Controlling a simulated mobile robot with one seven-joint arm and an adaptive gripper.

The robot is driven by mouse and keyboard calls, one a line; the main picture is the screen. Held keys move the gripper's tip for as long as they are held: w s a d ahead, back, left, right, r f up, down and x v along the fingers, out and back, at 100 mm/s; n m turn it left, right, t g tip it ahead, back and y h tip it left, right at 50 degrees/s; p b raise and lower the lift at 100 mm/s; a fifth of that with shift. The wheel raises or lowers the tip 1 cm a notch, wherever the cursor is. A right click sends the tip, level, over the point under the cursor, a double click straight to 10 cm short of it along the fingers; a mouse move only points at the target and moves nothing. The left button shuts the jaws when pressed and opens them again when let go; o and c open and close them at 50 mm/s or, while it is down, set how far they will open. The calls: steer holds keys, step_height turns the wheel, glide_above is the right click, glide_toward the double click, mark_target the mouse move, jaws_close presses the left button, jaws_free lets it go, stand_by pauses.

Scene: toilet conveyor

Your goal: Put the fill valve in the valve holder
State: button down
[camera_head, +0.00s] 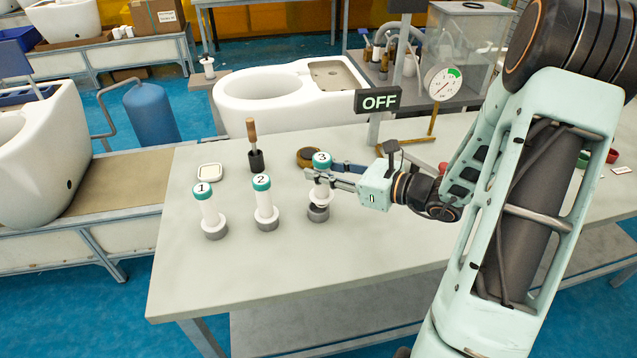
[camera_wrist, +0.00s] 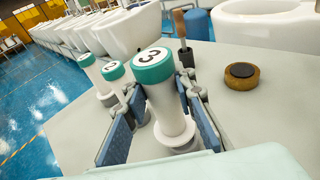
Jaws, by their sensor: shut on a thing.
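A white fill valve with a teal cap marked 3 (camera_head: 322,189) is upright between the fingers of my gripper (camera_head: 318,175). In the wrist view the blue-padded fingers stand on both sides of this valve (camera_wrist: 168,108), shut on its body. A grey round valve holder (camera_head: 318,214) is directly under it. A dark part of the holder's top shows below the valve's white flange, so the valve seems raised above it or only partly in. Valves marked 1 (camera_head: 208,212) and 2 (camera_head: 264,207) stand upright in their own grey holders to the left.
A wooden-handled tool (camera_head: 252,138) stands in a black cup behind valve 2. A small white dish (camera_head: 209,172) lies left of it. A round brown pad (camera_wrist: 241,76) lies behind valve 3. An OFF sign (camera_head: 379,101) and gauge (camera_head: 442,86) stand behind. The table's front is clear.

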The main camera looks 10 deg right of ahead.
mark_target(318, 184)
steer(key=shift+w+a+f, duration=0.15)
steer(key=shift+w+f, duration=0.25)
steer(key=shift+f, duration=0.05)
steer(key=f, duration=0.3)
steer(key=shift+w+a, duration=0.15)
steer(key=shift+w, duration=0.1)
steer(key=shift+f, duration=0.3)
steer(key=shift+f+b, duration=0.25)
steer(key=shift+b, duration=0.15)
steer(key=c, duration=1.6)
jaws_free()
steer(key=shift+r, duration=0.1)
steer(key=shift+r, duration=0.15)
